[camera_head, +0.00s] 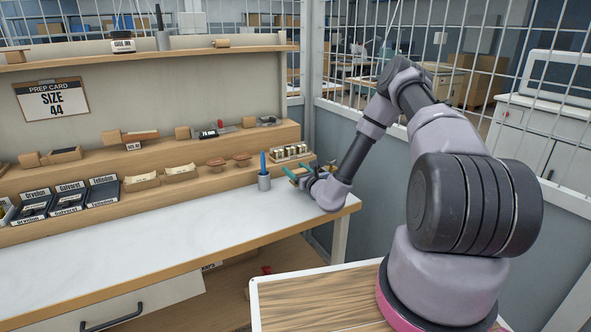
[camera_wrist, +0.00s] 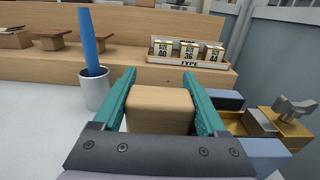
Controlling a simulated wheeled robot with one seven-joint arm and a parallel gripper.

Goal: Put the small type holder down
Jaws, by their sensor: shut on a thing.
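My gripper (camera_head: 299,174) is over the right end of the white bench top, in front of the wooden step. In the wrist view my gripper (camera_wrist: 160,88) has its teal fingers shut on a wooden block, which looks like the handle of the small type holder (camera_wrist: 160,108). Brass parts with a grey wing screw (camera_wrist: 288,110) show to the right of the fingers and seem to belong to the holder. The join is hidden behind the right finger. I cannot tell whether the holder touches the bench.
A grey cup (camera_wrist: 95,90) with a blue pen stands just left of my gripper. A type rack (camera_head: 290,153) with pieces marked 40, 36 and 44 sits on the step behind. The bench top (camera_head: 150,225) is clear to the left. A prep card (camera_head: 52,100) reads SIZE 44.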

